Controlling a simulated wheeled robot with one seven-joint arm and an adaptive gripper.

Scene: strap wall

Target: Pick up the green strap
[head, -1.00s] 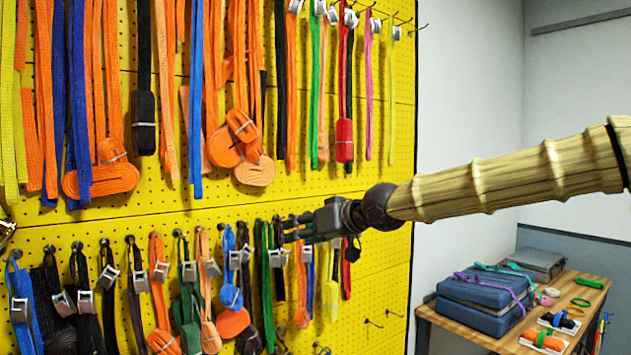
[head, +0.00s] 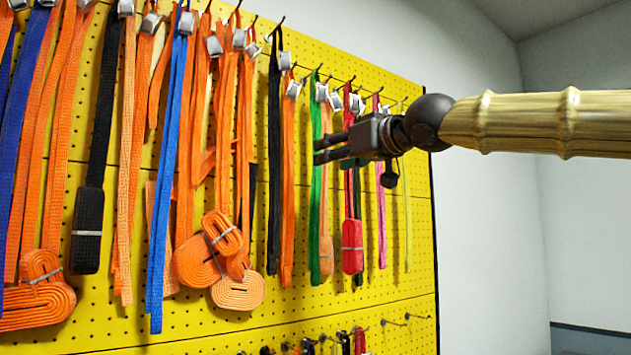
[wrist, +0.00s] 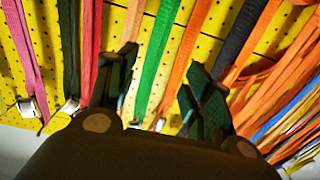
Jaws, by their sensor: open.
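The green strap (head: 315,190) hangs from a hook in the upper row of the yellow pegboard, between an orange strap on its left and a peach-orange strap on its right. My gripper (head: 318,151) is open and empty, with its fingers pointing left toward the green strap's upper part. In the wrist view the green strap (wrist: 155,65) runs down between the two open fingers of my gripper (wrist: 168,85). I cannot tell whether the fingers touch it or how far in front of it they are.
An orange strap (head: 287,190) hangs close on the left. A red strap (head: 351,240) and a pink strap (head: 381,220) hang to the right. Hooks stick out along the yellow pegboard (head: 410,310).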

